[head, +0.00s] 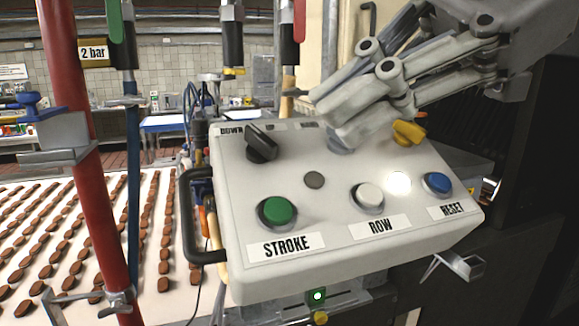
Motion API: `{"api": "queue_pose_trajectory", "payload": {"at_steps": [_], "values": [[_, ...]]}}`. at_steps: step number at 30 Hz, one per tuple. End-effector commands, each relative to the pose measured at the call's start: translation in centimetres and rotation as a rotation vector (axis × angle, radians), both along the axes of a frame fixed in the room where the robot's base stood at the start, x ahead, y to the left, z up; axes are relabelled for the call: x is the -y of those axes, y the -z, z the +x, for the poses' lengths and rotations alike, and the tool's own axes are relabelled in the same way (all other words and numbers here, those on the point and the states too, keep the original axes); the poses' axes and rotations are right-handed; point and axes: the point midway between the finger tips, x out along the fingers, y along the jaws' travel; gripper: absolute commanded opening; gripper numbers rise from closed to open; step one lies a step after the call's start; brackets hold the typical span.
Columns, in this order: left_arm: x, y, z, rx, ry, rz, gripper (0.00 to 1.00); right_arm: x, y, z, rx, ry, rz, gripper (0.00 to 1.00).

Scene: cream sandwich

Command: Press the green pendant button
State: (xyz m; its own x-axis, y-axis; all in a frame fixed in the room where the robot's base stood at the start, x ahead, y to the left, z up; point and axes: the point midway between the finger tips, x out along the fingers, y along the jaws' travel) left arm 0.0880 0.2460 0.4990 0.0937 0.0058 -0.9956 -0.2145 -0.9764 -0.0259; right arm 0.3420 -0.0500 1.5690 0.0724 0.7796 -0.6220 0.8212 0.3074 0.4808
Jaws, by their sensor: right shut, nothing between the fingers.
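The green button (279,211) is round and sits in a dark ring at the left front of the white pendant box (240,262), just above the label STROKE. Nothing covers it. My right gripper (332,118) comes in from the upper right and is shut and empty. Its fingertips are over the back part of the box's face, up and to the right of the green button and apart from it. The fingers partly hide a control at the back of the face; I cannot tell whether they touch the box. My left gripper is not in view.
The box also carries a black knob (261,145), a white ROW button (369,196), a blue RESET button (438,184) and a yellow knob (408,133). A black handle (184,216) and a red pipe (92,170) stand to the left. Rows of brown biscuits lie on a white belt (150,205).

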Motion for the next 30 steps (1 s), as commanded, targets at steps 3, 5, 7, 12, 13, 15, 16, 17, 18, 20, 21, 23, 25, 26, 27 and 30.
{"api": "queue_pose_trajectory", "payload": {"at_steps": [3, 5, 7, 12, 13, 15, 16, 17, 18, 20, 21, 23, 25, 26, 27, 30], "values": [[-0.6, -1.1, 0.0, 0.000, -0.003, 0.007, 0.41, -2.1, 1.5, 0.1, -0.002, -0.002, -0.004, 0.00], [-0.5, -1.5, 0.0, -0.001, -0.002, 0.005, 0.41, -3.1, 2.2, 0.3, -0.002, -0.002, -0.004, 0.00], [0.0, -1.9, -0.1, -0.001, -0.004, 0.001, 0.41, -4.1, 3.1, 0.3, -0.001, -0.003, -0.003, 0.00], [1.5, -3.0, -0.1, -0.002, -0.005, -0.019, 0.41, -4.5, 5.2, 1.5, -0.002, 0.000, 0.000, 0.00], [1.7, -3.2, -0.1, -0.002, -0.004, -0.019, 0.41, -4.5, 5.5, 1.7, -0.002, 0.000, 0.000, 0.00], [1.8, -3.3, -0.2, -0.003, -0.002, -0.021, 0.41, -4.6, 6.1, 1.9, -0.002, 0.001, 0.001, 0.00], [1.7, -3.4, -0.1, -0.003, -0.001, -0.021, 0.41, -4.6, 6.2, 2.0, -0.002, 0.001, 0.002, 0.00], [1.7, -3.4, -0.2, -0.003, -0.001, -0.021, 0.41, -4.6, 6.4, 2.1, -0.001, 0.001, 0.002, 0.00], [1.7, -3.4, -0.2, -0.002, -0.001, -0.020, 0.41, -4.7, 6.5, 2.1, -0.001, 0.001, 0.002, 0.00], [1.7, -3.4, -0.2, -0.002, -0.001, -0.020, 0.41, -4.7, 6.7, 2.2, -0.001, 0.001, 0.001, 0.00], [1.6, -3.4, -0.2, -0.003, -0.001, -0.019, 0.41, -4.7, 6.7, 2.2, -0.001, 0.001, 0.001, 0.00], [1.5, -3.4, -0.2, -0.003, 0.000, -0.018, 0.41, -4.7, 6.7, 2.2, -0.001, 0.001, 0.001, 0.00], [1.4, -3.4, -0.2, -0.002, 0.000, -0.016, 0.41, -4.7, 6.7, 2.2, 0.000, 0.000, 0.001, 0.00], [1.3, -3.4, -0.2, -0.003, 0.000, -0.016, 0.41, -4.7, 6.7, 2.2, 0.000, 0.000, 0.001, 0.00], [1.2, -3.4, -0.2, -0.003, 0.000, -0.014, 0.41, -4.7, 6.7, 2.2, 0.000, 0.000, 0.001, 0.00], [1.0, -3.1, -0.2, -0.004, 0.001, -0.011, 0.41, -4.7, 6.9, 2.2, 0.000, 0.000, 0.001, 0.00]]}}
